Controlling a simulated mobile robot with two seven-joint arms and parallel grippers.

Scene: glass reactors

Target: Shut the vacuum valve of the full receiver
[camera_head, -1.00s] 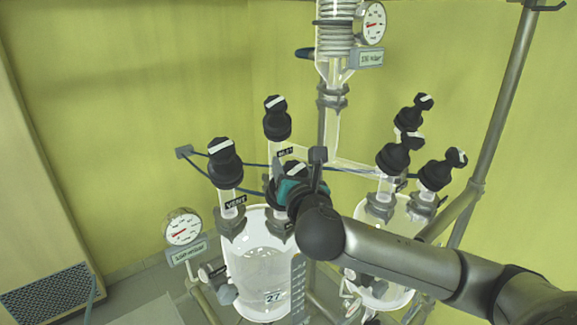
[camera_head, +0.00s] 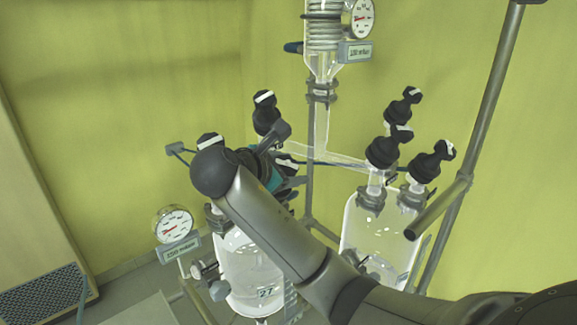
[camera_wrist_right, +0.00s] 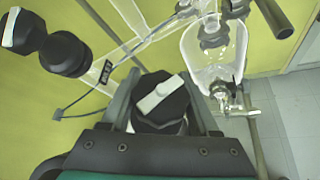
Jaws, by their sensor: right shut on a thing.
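The left glass receiver (camera_head: 252,278) holds clear liquid and bears a tag reading 27; my right arm hides much of its top. My right gripper (camera_head: 284,150) is above this receiver. In the right wrist view the gripper (camera_wrist_right: 160,105) is shut on a black valve knob (camera_wrist_right: 172,110), with one finger on each side. The knob's white bar (camera_wrist_right: 160,95) lies diagonally, its right end higher. In the head view the held knob is mostly hidden. Another black knob (camera_head: 265,112) of this receiver stands behind it, and another (camera_head: 210,140) to the left. My left gripper is not in view.
The right glass receiver (camera_head: 385,235) carries several black knobs (camera_head: 383,150) and shows little liquid. A round gauge (camera_head: 174,225) stands left of the left receiver; another (camera_head: 361,18) is high by the coil. A metal post (camera_head: 487,110) rises at right.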

